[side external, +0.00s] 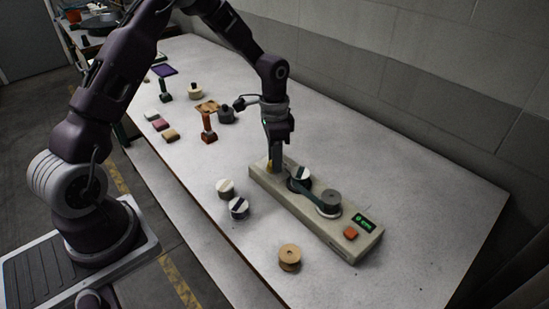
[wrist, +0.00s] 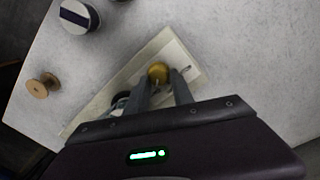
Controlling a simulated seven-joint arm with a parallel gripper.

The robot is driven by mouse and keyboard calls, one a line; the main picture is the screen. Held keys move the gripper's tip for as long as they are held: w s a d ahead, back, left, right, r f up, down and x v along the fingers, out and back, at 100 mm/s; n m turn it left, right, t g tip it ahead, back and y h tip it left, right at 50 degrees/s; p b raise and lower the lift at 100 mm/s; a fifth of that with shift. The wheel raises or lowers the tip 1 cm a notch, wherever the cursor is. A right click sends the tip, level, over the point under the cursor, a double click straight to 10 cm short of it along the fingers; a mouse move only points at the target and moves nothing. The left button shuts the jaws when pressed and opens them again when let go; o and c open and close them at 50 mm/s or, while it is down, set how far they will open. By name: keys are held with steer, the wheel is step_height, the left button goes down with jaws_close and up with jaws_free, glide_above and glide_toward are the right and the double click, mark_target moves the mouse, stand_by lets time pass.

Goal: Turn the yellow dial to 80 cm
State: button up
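The yellow dial (wrist: 158,72) is a round knob near one end of the long beige press base (wrist: 187,62). In the side view only a sliver of the dial (side external: 269,166) shows beside my fingers. My gripper (side external: 275,165) points down at that end of the base. In the wrist view my gripper (wrist: 163,80) is open, with its fingertips on either side of the dial. The left finger is close to the dial and a gap shows at the right one; contact cannot be told. The green display (side external: 363,223) sits at the base's other end; its text is too small to read surely.
The base also carries dark and white round parts (side external: 328,203) and an orange button (side external: 351,233). Two white-topped cylinders (side external: 238,207) and a wooden spool (side external: 289,257) stand in front. Stamps and coloured blocks (side external: 171,135) lie farther back. The table's right side is clear.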

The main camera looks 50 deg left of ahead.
steer(key=shift+o, duration=1.4)
steer(key=shift+s, duration=0.1)
step_height(320, 180, up, 7)
steer(key=shift+a, duration=0.1)
step_height(320, 180, up, 6)
glide_above(270, 174)
steer(key=s+d+r+n+t+y, duration=0.1)
steer(key=s+d+r+n+t, duration=0.15)
steer(key=s+r, duration=0.55)
steer(key=s+d+r+n+t, duration=0.1)
steer(key=s, duration=0.7)
steer(key=s+d+r+n+t, duration=0.2)
steer(key=s, duration=0.6)
steer(key=shift+s+d+h, duration=0.2)
steer(key=shift+h, duration=0.1)
